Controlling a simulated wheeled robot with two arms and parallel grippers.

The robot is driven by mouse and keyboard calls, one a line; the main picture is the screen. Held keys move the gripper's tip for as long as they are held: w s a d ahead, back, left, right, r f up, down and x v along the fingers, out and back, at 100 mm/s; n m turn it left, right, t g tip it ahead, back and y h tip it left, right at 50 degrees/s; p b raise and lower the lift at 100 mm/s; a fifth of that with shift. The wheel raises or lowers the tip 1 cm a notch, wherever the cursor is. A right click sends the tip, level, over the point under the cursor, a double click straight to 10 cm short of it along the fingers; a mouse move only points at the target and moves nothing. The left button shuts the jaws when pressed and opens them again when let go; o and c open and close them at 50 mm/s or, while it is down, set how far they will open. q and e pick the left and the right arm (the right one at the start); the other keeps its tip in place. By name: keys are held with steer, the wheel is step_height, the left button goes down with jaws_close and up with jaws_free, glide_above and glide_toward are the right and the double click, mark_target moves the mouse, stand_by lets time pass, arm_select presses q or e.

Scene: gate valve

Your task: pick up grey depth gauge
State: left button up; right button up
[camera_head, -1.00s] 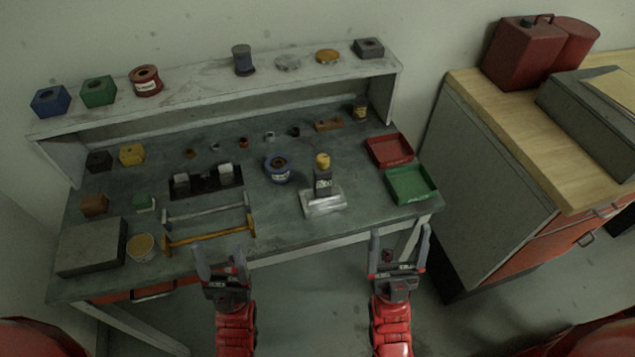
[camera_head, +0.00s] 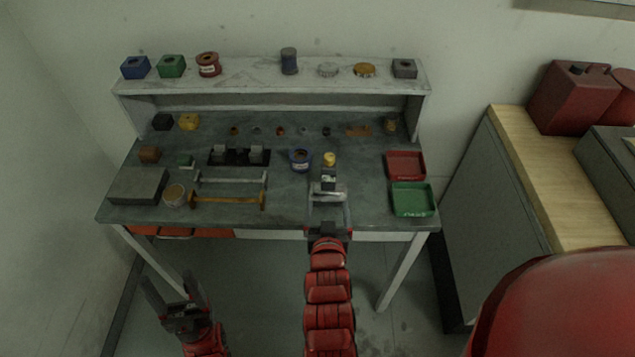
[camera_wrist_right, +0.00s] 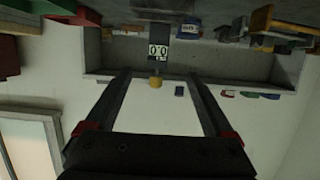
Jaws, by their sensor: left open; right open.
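A grey bar (camera_head: 232,178) with short upright ends lies on the bench left of centre, behind a similar yellow bar (camera_head: 227,199). My right gripper (camera_head: 329,198) is open and empty at the bench's front, right of the grey bar. My left gripper (camera_head: 172,283) is open and empty, low in front of the bench and away from the bars.
A green tray (camera_head: 413,199) and a red tray (camera_head: 405,165) lie at the bench's right. A grey slab (camera_head: 138,186) and a round tin (camera_head: 174,195) are at left. A raised shelf (camera_head: 270,73) runs along the back.

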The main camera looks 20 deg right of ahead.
steer(key=b, duration=0.6)
glide_toward(327, 179)
steer(key=w+f, duration=0.2)
steer(key=x, duration=0.2)
steer(key=r+p+x, duration=0.1)
steer(key=x, duration=0.3)
steer(key=shift+w+d+r, duration=0.15)
steer(key=shift+w+d, duration=0.1)
steer(key=shift+d, duration=0.05)
steer(key=shift+w+d, duration=0.15)
steer(key=shift+w, duration=0.15)
steer(key=p+x, duration=0.1)
steer(key=x, duration=0.1)
steer(key=p+x, duration=0.1)
steer(key=x, duration=0.1)
steer(key=shift+d+f+p, duration=0.25)
steer(key=shift+f+p, duration=0.1)
steer(key=shift+f, duration=0.05)
steer(key=shift+w+d+f, duration=0.1)
steer(key=shift+w+f, duration=0.1)
steer(key=shift+w, duration=0.2)
jaws_close()
